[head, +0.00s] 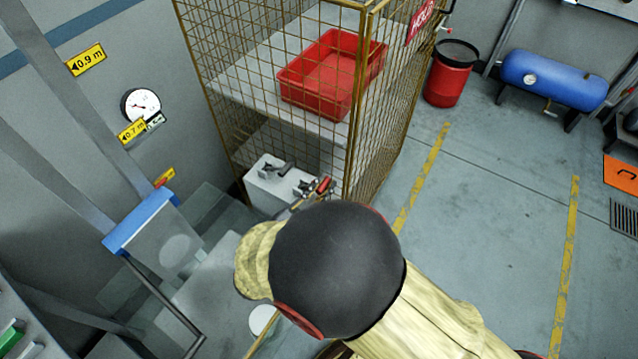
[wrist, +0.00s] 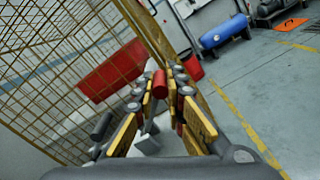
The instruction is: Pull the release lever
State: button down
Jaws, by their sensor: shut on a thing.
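The release lever's red grip (wrist: 160,83) sits between the fingertips of my gripper (wrist: 161,92) in the wrist view. My gripper's yellow fingers are shut on it. In the head view the red grip (head: 324,185) shows beside the fingertips of my gripper (head: 316,193), at the right end of a pale box (head: 268,184) with dark metal fittings on top. My own dark arm joint hides most of the gripper in the head view. The lever's lower part is hidden by the fingers.
A brass wire cage (head: 362,110) rises close behind the lever, with a red bin (head: 325,75) on its shelf. A blue-capped clear panel (head: 140,222) stands to the left. Open floor with yellow lines lies right, below a red drum (head: 447,82) and blue tank (head: 553,80).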

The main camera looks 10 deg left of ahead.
jog(key=shift+s+d+f, duration=0.1)
jog(key=shift+d, duration=0.05)
jog(key=c, duration=1.8)
grip_release()
jog(key=v, duration=1.2)
